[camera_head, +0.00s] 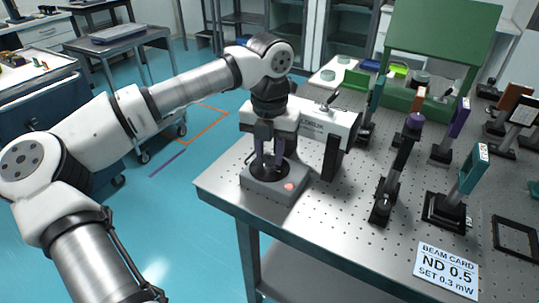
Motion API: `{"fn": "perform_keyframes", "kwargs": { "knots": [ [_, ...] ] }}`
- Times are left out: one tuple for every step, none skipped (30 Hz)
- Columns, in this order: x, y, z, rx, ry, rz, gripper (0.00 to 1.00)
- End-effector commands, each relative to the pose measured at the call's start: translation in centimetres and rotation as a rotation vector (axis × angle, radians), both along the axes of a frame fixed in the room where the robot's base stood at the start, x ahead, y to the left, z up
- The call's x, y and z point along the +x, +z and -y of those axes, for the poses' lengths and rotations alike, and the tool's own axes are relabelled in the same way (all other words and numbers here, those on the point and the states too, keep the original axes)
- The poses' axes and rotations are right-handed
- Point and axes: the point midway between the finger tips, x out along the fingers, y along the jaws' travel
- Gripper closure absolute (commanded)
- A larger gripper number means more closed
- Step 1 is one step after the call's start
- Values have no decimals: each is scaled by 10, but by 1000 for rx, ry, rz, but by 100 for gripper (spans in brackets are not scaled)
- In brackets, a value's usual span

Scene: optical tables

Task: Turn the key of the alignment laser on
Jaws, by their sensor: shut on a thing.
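The grey control box (264,190) with a round black dial plate and a red-orange light or button (289,186) sits near the left corner of the optical table. My gripper (268,167) points straight down over the dial plate, its fingers shut on the key. The key itself is mostly hidden between the fingers. The white alignment laser (325,122) lies behind the box on a black mount (335,160), partly hidden by my gripper.
The perforated optical table (340,215) holds several posts and upright optics to the right. A beam card sign (447,271) reads "ND 0.5, SET 0.3 mW". A green panel (440,45) stands at the back. The table's left edge is close to the box.

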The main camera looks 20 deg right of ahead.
Motion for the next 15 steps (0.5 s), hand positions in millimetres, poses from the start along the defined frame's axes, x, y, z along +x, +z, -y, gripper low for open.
{"fn": "perform_keyframes", "kwargs": {
  "knots": [
    [1, 0, 0, -2, -32, 5, 94],
    [1, 0, 0, -3, -52, 4, 94],
    [1, 0, 0, -3, -78, 4, 94],
    [1, 1, 0, -3, -95, 4, 94],
    [1, 1, 0, -3, -113, 4, 94],
    [1, 1, 0, -3, -133, 4, 94],
    [1, 1, 0, -3, -148, 4, 94],
    [1, 1, 0, -3, -161, 4, 94],
    [1, 1, 0, -3, -177, 4, 94],
    [1, 1, 0, -4, -187, 5, 94],
    [1, 1, 1, -4, -198, 5, 94],
    [1, 1, 1, -4, -208, 5, 94],
    [1, 1, 1, -4, -215, 5, 94],
    [1, 2, 1, -4, -222, 5, 94],
    [1, 2, 1, -4, -229, 5, 94]
  ]
}}
